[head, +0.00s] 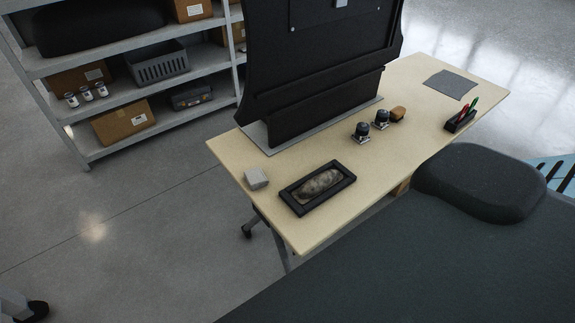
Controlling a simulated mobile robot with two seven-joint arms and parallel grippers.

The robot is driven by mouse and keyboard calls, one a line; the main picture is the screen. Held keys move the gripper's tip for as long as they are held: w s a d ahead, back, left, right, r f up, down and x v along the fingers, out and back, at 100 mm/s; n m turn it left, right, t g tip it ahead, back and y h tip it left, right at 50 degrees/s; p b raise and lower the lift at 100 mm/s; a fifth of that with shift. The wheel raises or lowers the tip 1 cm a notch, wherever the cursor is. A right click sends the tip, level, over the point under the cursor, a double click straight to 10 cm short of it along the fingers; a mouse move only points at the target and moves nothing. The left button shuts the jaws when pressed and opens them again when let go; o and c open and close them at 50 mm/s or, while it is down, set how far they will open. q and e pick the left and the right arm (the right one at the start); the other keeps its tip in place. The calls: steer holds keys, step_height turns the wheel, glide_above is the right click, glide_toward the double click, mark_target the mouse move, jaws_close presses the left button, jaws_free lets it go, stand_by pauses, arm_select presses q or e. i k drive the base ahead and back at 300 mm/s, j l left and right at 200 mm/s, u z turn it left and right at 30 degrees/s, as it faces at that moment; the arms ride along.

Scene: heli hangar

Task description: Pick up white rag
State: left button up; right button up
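No item is plainly a white rag. A small pale grey-white block-like item (256,178), possibly a folded rag, lies at the near left end of the wooden table (225,148). Beside it, a black tray (291,203) holds a mottled grey-white, elongated item (320,183) that I cannot identify for sure. A flat grey cloth or mat (450,84) lies at the far right end of the table. Neither of my grippers shows in the head view.
A large black panel (310,60) stands on the table. Two small dark devices (370,126), a brown item (398,113) and a pen holder (459,122) are nearby. A dark padded surface (430,260) fills the lower right. Shelves (150,90) stand left; floor between is clear.

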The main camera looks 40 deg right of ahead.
mark_target(255, 177)
steer(key=i+j+z, duration=0.2)
steer(key=z, duration=0.25)
steer(key=i+j+z, duration=0.2)
steer(key=j+z, duration=0.3)
steer(key=l, duration=0.1)
